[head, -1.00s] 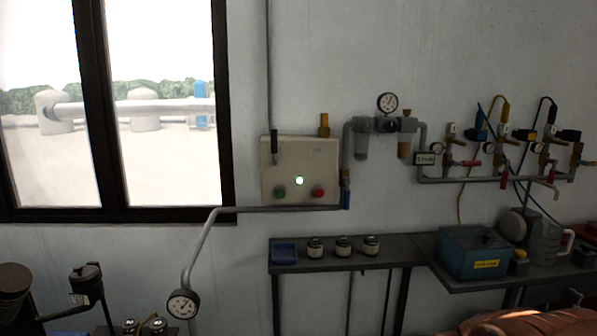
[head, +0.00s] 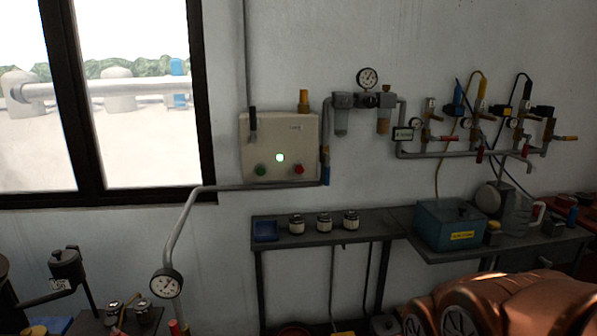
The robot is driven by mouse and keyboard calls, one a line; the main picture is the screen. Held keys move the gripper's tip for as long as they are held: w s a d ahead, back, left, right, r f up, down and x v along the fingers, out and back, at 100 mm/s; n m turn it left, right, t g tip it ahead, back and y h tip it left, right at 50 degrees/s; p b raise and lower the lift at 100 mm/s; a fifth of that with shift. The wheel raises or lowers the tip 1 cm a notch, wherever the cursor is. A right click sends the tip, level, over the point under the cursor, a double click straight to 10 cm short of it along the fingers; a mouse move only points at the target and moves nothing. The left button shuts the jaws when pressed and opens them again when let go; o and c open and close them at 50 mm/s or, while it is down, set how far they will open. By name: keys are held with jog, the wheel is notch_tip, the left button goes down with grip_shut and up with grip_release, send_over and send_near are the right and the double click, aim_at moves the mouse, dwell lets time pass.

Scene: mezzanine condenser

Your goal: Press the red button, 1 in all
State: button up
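The red button (head: 299,169) is at the lower right of a beige control box (head: 252,146) on the wall in the head view. A green button (head: 261,170) is at the lower left of the same box. A lit pale green lamp (head: 280,157) sits between and above them. Nothing covers the red button. My gripper is not in view, though a copper-coloured body fills the lower right corner.
A dark shelf (head: 375,228) below the box holds a blue tray (head: 265,231) and several small jars. A teal box (head: 450,226) stands on the bench to the right. A grey pipe with a gauge (head: 166,283) rises at the left. Valves line the wall at right.

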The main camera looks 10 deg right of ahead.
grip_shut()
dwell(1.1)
